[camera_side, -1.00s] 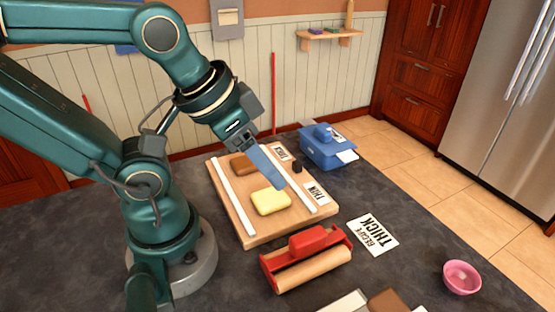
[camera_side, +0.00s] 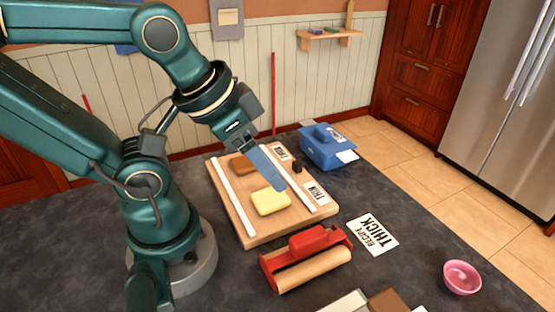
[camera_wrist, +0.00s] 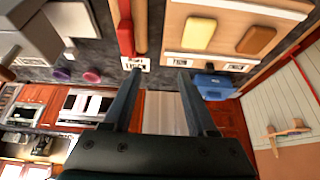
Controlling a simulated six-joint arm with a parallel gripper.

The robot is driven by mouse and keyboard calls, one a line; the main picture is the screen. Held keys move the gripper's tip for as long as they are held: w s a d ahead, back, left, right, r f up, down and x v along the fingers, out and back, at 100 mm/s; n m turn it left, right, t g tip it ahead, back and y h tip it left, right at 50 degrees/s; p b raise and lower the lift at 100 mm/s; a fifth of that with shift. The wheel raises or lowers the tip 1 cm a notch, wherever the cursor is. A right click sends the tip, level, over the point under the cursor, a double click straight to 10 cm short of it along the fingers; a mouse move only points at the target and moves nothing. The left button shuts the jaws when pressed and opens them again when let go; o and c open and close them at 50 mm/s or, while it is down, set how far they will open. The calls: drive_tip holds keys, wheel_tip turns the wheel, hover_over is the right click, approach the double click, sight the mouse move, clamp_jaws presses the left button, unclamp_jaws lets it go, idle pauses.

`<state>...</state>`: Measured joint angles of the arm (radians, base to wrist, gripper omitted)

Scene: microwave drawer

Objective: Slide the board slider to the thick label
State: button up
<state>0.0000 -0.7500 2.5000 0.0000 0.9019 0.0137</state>
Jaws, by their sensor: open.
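A wooden board (camera_side: 240,224) lies on the dark counter with two white rails along it. The small black slider (camera_side: 297,168) sits at its right edge, between the thick label (camera_side: 280,151) at the far end and the thin label (camera_side: 315,193) nearer the camera. My gripper (camera_side: 279,184) is open and empty above the board, its blue fingers tilted down near the slider; contact cannot be told. In the wrist view the open fingers of my gripper (camera_wrist: 157,77) show, with the board (camera_wrist: 280,9) at top right. A recipe card (camera_side: 373,235) reads "thick".
A yellow slab (camera_side: 271,201) and a brown slab (camera_side: 242,165) lie on the board. A red-handled roller (camera_side: 307,262) stands in front of it, a blue box (camera_side: 327,148) behind. A pink bowl (camera_side: 462,277) stands at right.

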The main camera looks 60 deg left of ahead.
drive_tip(key=w+a+r+m, duration=0.1)
drive_tip(key=w+r+m, duration=0.15)
drive_tip(key=w, duration=0.25)
drive_tip(key=n+g, duration=0.3)
drive_tip(key=g, duration=0.3)
hover_over(297, 162)
wheel_tip(297, 162, down, 11)
drive_tip(key=shift+d+r, duration=0.1)
drive_tip(key=shift+r, duration=0.1)
drive_tip(key=shift+f, duration=2.25)
clamp_jaws()
